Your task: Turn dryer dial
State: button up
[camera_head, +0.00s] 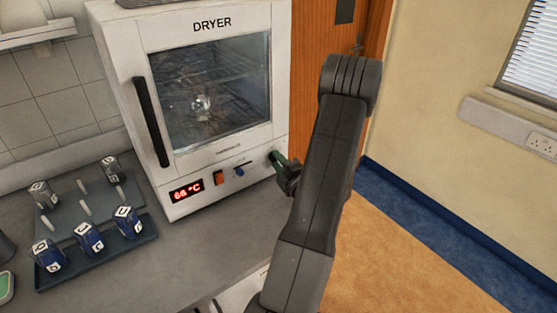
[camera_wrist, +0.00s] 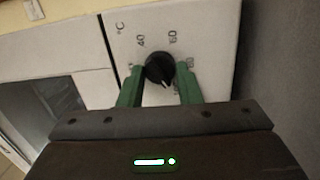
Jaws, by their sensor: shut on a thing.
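The white dryer (camera_head: 213,159) stands on the counter with its door closed. Its red display (camera_head: 186,191) appears to read 66 °C. The black round dial (camera_wrist: 159,68) is on the dryer's front panel, with temperature marks around it, 40 and 60 among them. My gripper (camera_wrist: 160,85) has its green fingers on either side of the dial and is shut on it. In the head view my gripper (camera_head: 279,160) is at the right end of the panel, and the dial is hidden there.
A grey tray (camera_head: 100,252) with several blue and grey containers stands on the counter at the left. An orange switch (camera_head: 219,178) and a blue control (camera_head: 239,170) sit on the panel left of my gripper. Open floor (camera_head: 420,240) lies to the right.

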dwell(0.4)
jog(key=o, duration=1)
jog(key=b+v, duration=0.3)
jog(key=v, duration=1.1)
jog(key=shift+w, duration=0.15)
